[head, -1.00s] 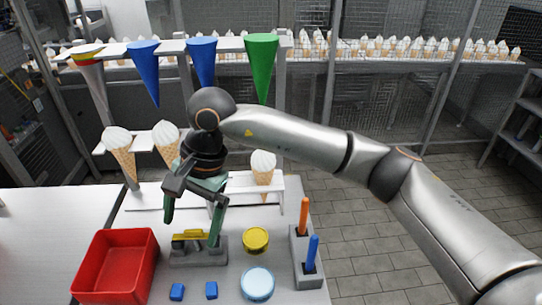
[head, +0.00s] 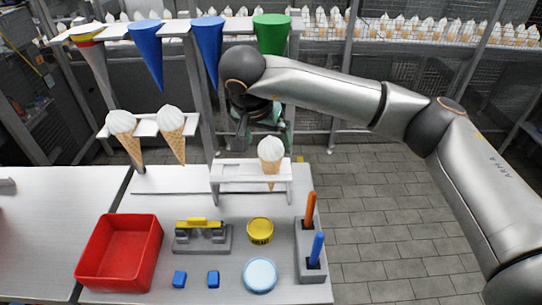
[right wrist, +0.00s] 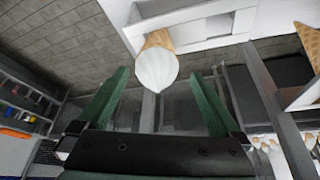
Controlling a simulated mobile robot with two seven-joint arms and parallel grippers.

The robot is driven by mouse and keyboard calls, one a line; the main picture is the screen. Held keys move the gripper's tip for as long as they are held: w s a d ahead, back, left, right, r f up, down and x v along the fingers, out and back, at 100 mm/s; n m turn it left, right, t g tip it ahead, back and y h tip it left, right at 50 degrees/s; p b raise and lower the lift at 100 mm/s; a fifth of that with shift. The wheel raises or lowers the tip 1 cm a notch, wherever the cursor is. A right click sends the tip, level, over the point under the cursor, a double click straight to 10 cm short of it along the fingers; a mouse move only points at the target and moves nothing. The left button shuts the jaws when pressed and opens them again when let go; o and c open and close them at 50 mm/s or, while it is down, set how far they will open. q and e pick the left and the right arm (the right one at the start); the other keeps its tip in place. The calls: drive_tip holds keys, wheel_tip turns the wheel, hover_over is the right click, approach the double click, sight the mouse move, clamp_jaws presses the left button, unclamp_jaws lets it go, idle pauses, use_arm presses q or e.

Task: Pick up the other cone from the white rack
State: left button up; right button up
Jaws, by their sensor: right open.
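The low white rack (head: 228,172) stands on the worktable and holds one ice cream cone (head: 270,153) upright at its right end. This cone has white soft-serve and a tan wafer. My right gripper (head: 264,140) is behind this cone in the head view, with its fingers partly hidden. In the right wrist view my right gripper (right wrist: 158,82) has its green fingers spread, with the white top of the cone (right wrist: 156,68) ahead between the fingertips and nothing clasped. Two more cones (head: 122,124) (head: 171,122) sit in a higher white shelf (head: 148,127) at the left. My left gripper does not show.
Blue, green and striped cones (head: 147,52) hang point-down from an upper white shelf (head: 180,27).

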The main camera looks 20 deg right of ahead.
sight(271, 166)
drive_tip(key=x, duration=0.2)
drive_tip(key=s+p+x, duration=0.1)
drive_tip(key=x, duration=0.1)
drive_tip(key=shift+d+f, duration=0.1)
drive_tip(key=shift+w+f, duration=0.25)
drive_tip(key=shift+f, duration=0.15)
drive_tip(key=c, duration=0.9)
